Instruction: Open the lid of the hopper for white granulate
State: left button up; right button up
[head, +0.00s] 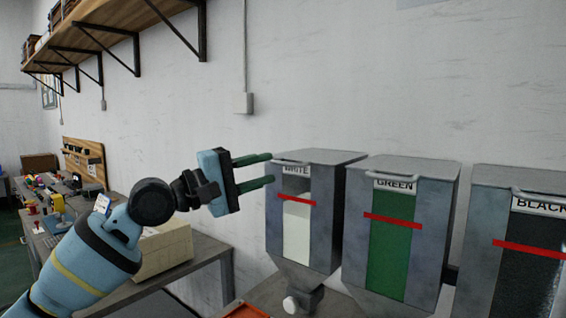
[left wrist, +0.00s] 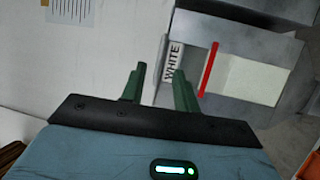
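The hopper for white granulate (head: 328,215) is a grey metal box with a "WHITE" label, a window and a red line across it. White fill shows in the window below the line. Its flat grey lid (head: 325,156) lies shut on top, with a handle at the front edge. My left gripper (head: 271,168) is open, its green fingers one above the other and pointing at the hopper's upper front left corner. In the left wrist view the fingers (left wrist: 158,80) are apart with nothing between them, and the WHITE label (left wrist: 173,62) is just beyond. Contact with the handle cannot be told.
The green hopper (head: 400,235) and black hopper (head: 515,240) stand to the right, both with lids shut. A table with a cardboard-coloured box (head: 165,250) is behind my left arm. A wall shelf (head: 105,25) hangs at upper left. The wall above the hoppers is clear.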

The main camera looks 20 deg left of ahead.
aim_at(283, 164)
pick_arm(q)
jog(key=shift+x, duration=2.65)
jog(key=shift+c, duration=0.4)
grip_shut()
